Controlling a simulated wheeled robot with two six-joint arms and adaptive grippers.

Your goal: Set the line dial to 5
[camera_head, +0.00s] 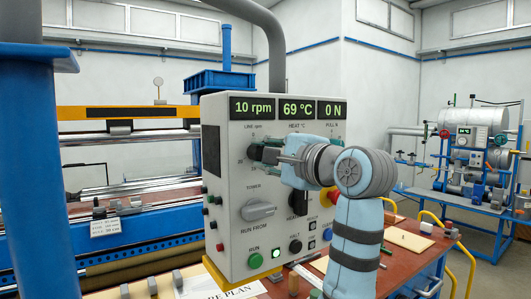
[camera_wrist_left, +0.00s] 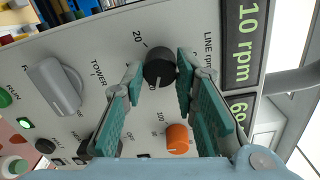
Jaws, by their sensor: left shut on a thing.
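The line dial is a black round knob (camera_wrist_left: 160,66) under the "LINE rpm" label in the left wrist view. My left gripper (camera_wrist_left: 158,76) has its teal fingers on both sides of the dial and is shut on it. A white mark on the knob points down in that view; the scale numbers are partly covered. In the head view my left gripper (camera_head: 262,153) reaches the panel from the right and hides most of the dial. The rpm display (camera_head: 254,107) reads 10 rpm. My right gripper is in neither view.
The control box (camera_head: 222,180) also carries a grey tower knob (camera_head: 258,208), a green run button (camera_head: 255,260) and a halt knob (camera_head: 295,246). An orange knob (camera_wrist_left: 177,138) sits close to the gripper in the wrist view. A red-brown bench (camera_head: 400,262) lies below.

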